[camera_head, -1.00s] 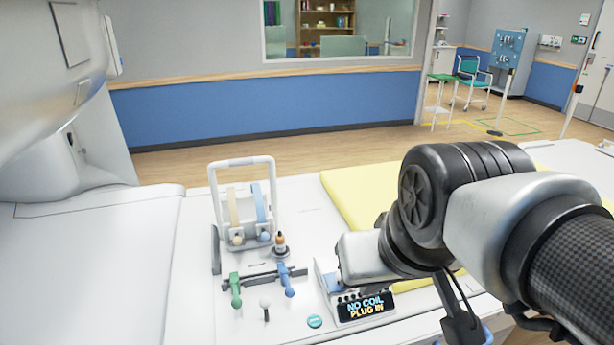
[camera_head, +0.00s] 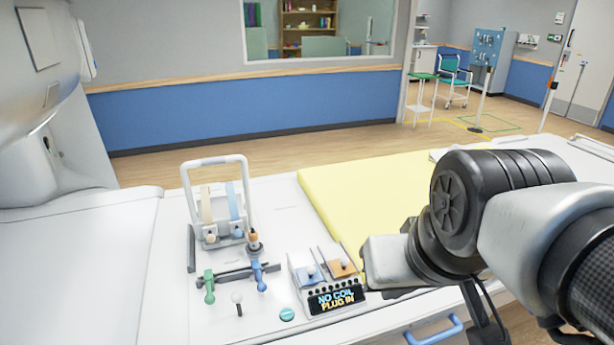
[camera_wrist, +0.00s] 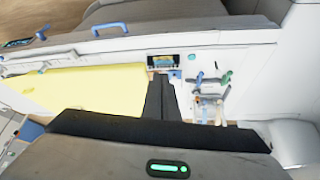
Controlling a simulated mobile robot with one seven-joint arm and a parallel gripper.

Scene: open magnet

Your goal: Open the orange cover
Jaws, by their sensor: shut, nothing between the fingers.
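In the wrist view, the display (camera_wrist: 163,61) and the blue cover (camera_wrist: 174,74) show beyond my gripper (camera_wrist: 160,80). My gripper is shut and empty. In the head view, the fingers are not visible.
Left of the unit stand a white-framed holder (camera_head: 247,180), a green handle (camera_head: 209,284), a blue handle (camera_head: 259,274) and a white knob (camera_head: 237,298). A yellow pad (camera_head: 350,190) lies behind. A blue rail handle (camera_head: 435,331) is at the front edge.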

